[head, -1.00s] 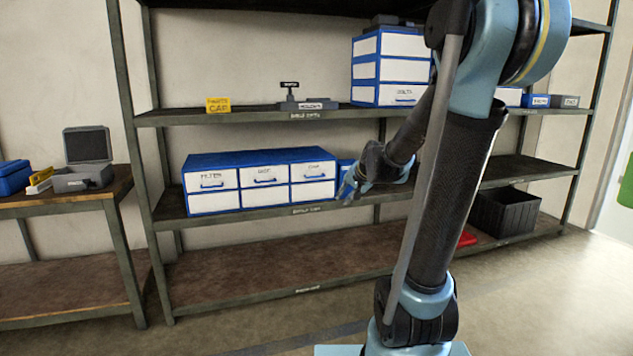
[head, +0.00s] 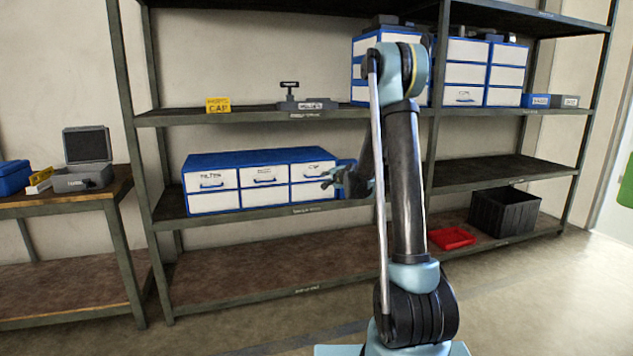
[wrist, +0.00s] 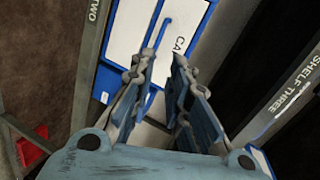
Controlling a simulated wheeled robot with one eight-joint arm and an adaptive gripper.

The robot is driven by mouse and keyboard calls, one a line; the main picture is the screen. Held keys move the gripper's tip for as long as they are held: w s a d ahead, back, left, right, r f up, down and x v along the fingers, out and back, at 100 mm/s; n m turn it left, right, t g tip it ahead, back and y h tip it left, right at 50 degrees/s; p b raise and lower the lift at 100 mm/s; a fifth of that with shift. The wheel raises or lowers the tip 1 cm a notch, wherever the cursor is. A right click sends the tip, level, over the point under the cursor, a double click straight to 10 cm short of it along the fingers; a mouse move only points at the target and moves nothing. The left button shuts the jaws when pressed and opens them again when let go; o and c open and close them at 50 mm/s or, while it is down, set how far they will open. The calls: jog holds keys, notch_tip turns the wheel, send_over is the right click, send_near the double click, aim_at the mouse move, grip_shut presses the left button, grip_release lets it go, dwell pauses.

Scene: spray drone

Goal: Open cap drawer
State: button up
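The cap drawer (head: 310,167) is the top right drawer of a blue and white drawer cabinet (head: 250,155) on the middle shelf. It looks shut. In the wrist view its white front (wrist: 128,35) shows a partly visible label starting "CA" and a blue bar handle (wrist: 163,33). My gripper (head: 328,179) is at the right front of the cabinet and partly covers the drawer in the head view. In the wrist view my gripper (wrist: 162,62) is open, its two fingers apart with nothing between them. The left fingertip appears close to the handle's lower end; contact cannot be told.
The shelf post and a shelf edge labelled "SHELF THREE" (wrist: 292,92) lie close to the right of my gripper. A red tray (head: 451,238) and a black crate (head: 505,213) are lower right. The bottom left shelf is bare.

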jog(key=w+a+f, duration=0.1)
jog(key=w+f, duration=0.1)
jog(key=w, duration=0.5)
jog(key=w+a+f+m+t, duration=0.1)
jog(key=w+a+f, duration=0.1)
jog(key=w, duration=0.5)
jog(key=w+a+f+m, duration=0.1)
jog(key=w+a+f, duration=0.1)
jog(key=w, duration=0.5)
jog(key=shift+w+a+f, duration=0.15)
jog(key=shift+a+f, duration=0.1)
jog(key=shift+f, duration=0.05)
grip_shut()
